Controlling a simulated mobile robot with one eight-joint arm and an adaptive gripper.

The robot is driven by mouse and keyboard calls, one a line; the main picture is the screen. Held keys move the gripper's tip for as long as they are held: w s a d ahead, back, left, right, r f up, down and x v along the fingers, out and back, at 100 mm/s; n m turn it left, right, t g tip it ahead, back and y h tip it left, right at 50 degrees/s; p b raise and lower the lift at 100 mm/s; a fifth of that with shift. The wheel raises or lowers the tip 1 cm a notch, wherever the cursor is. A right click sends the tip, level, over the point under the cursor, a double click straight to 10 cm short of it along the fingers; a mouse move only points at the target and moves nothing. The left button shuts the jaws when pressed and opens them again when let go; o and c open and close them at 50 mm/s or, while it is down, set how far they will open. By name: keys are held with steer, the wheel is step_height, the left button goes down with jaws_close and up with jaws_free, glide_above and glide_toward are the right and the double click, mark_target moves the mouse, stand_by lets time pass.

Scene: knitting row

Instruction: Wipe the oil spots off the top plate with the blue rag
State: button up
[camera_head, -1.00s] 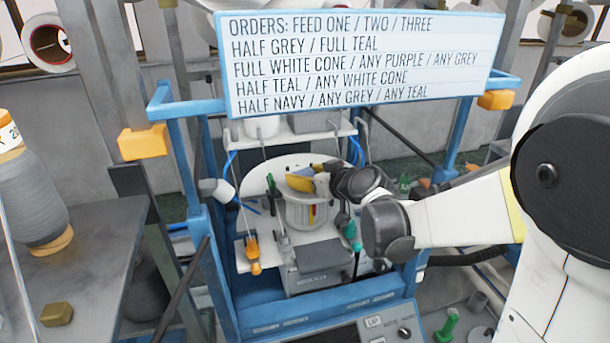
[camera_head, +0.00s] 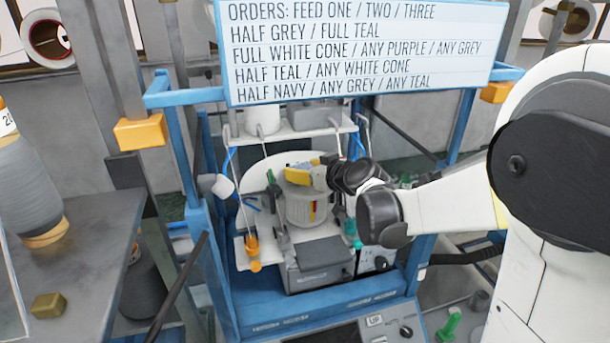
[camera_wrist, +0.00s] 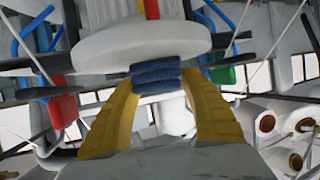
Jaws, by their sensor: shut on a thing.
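My gripper (camera_wrist: 160,100) has two yellow fingers shut on the folded blue rag (camera_wrist: 157,75). In the wrist view the rag lies against the edge of a pale round plate (camera_wrist: 140,42); whether it presses on the plate I cannot tell. In the head view my gripper (camera_head: 298,176) is over the top of the grey ribbed cylinder (camera_head: 308,208), inside the blue frame. The rag is hard to make out there, and the gripper covers much of the cylinder's top. I can make out no oil spots in either view.
A blue frame (camera_head: 184,165) with orange blocks (camera_head: 141,134) surrounds the machine. A white shelf (camera_head: 290,133) with thin rods is just above my gripper. An orange-handled tool (camera_head: 252,250) hangs at left. A grey table (camera_head: 85,235) holds a thread cone (camera_head: 32,190).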

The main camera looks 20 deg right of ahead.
steer(key=shift+w, duration=0.8)
steer(key=shift+s, duration=2.15)
steer(key=shift+w+b, duration=0.65)
steer(key=shift+w, duration=1.5)
steer(key=shift+s+f, duration=0.15)
steer(key=shift+s, duration=2.05)
steer(key=shift+w+b, duration=0.5)
steer(key=shift+w, duration=1.7)
steer(key=shift+s+r, duration=0.15)
steer(key=shift+s, duration=0.95)
steer(key=shift+s+r, duration=0.1)
steer(key=shift+s, duration=0.95)
steer(key=shift+w+f+b, duration=0.15)
steer(key=shift+w+b, duration=0.3)
steer(key=shift+w, duration=1.65)
